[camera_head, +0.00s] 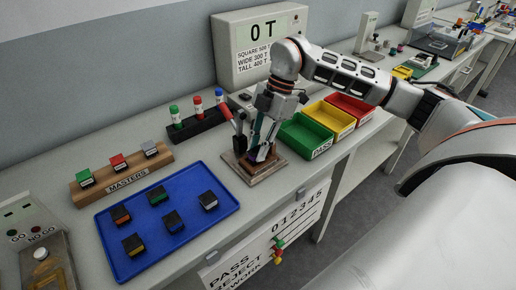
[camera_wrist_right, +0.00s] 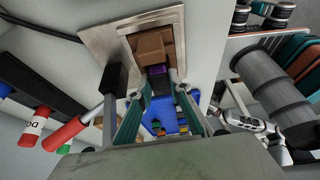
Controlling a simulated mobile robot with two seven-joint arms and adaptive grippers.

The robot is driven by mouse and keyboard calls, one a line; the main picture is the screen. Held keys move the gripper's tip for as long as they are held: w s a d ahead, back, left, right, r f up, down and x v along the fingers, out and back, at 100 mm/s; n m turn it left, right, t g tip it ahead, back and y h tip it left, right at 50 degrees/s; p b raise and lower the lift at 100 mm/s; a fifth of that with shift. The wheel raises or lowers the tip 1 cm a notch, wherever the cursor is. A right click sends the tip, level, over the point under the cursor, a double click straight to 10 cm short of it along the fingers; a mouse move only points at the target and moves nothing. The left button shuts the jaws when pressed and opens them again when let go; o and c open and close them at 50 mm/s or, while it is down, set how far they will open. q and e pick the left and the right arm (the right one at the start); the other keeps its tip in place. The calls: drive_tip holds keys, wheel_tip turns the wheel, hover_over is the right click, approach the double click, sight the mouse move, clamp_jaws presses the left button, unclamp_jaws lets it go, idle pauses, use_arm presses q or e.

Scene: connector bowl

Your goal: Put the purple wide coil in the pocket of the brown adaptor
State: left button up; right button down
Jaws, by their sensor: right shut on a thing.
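My right gripper (camera_head: 260,152) points down over the test fixture in the head view. In the right wrist view its two teal fingers (camera_wrist_right: 161,88) are shut on the purple wide coil (camera_wrist_right: 156,71), a small dark block with a purple face. The brown adaptor (camera_wrist_right: 152,45) sits in the fixture's metal plate, right by the coil in that view. The fixture plate (camera_head: 247,177) shows under the gripper in the head view, with the adaptor mostly hidden. I cannot tell whether the coil is inside the pocket or just above it. My left gripper is not in view.
A red-handled lever (camera_head: 227,115) stands close beside the gripper. The gauge box (camera_head: 258,45) reads 0 T. A blue tray (camera_head: 222,182) with several coils lies left. The masters rack (camera_head: 125,183) stands behind it. Green (camera_head: 300,140), yellow and red bins stand right.

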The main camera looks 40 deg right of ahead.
drive_tip(key=shift+f, duration=0.2)
drive_tip(key=c, duration=1.8)
unclamp_jaws()
drive_tip(key=shift+c, duration=0.2)
drive_tip(key=v, duration=1.2)
drive_tip(key=shift+p, duration=0.4)
drive_tip(key=shift+a+r, duration=0.1)
drive_tip(key=shift+r, duration=0.05)
